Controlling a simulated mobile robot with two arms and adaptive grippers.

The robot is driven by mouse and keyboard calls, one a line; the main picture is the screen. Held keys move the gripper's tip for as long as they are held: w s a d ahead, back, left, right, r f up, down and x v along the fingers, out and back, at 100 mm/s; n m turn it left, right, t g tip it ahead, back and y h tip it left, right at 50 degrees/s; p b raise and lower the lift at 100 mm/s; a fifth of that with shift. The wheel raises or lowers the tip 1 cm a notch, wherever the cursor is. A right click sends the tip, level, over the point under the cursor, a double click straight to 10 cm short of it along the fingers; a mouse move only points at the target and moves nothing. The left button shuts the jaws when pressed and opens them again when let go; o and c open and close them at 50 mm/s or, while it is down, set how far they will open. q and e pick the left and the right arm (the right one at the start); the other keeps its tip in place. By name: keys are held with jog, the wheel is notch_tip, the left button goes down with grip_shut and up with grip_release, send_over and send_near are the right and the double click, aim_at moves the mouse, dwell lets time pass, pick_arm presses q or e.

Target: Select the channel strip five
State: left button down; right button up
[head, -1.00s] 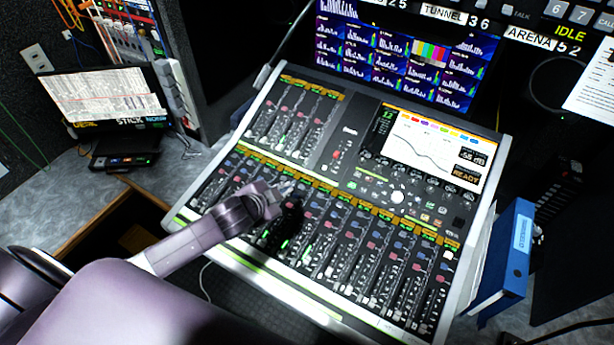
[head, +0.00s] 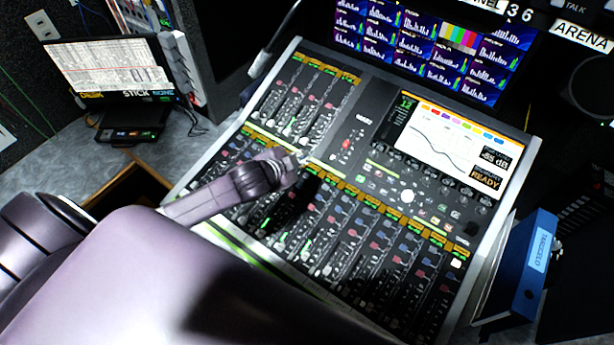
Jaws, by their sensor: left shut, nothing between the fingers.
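The mixing console (head: 345,115) fills the middle of the head view, with a lower bank of channel strips (head: 365,235) under a row of small yellow-green labels. Each strip has coloured buttons and a fader. My left gripper (head: 303,160) comes in from the left and is over the label row, left of the console's centre. It is shut and empty. Its fingertips are small and partly blurred against the console, so I cannot tell whether they touch a button. My left arm and gripper hide parts of the left strips. Strip five cannot be told apart by a readable number. My right gripper is out of view.
The console's screen (head: 444,140) shows a curve and "READY". A multi-image monitor (head: 420,45) stands behind it. A blue binder (head: 530,265) stands at the right, and a small monitor (head: 110,75) at the left. A thin stalk (head: 275,45) rises at the console's back left.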

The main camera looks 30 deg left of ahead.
pick_arm(q)
jog(key=b, duration=0.6)
send_over(305, 181)
notch_tip(305, 181, down, 7)
jog(key=shift+s+r, duration=0.15)
jog(key=shift+r, duration=0.05)
jog(key=shift+f+b, duration=0.45)
jog(key=shift+f, duration=0.1)
jog(key=shift+f, duration=0.1)
jog(key=shift+f, duration=0.3)
dwell(0.3)
jog(key=shift+w+f, duration=0.2)
jog(key=shift+f, duration=0.25)
dwell(0.6)
jog(key=shift+r, duration=0.1)
jog(key=shift+s+r+p, duration=0.15)
jog(key=shift+r+p, duration=0.6)
jog(key=shift+r, duration=0.1)
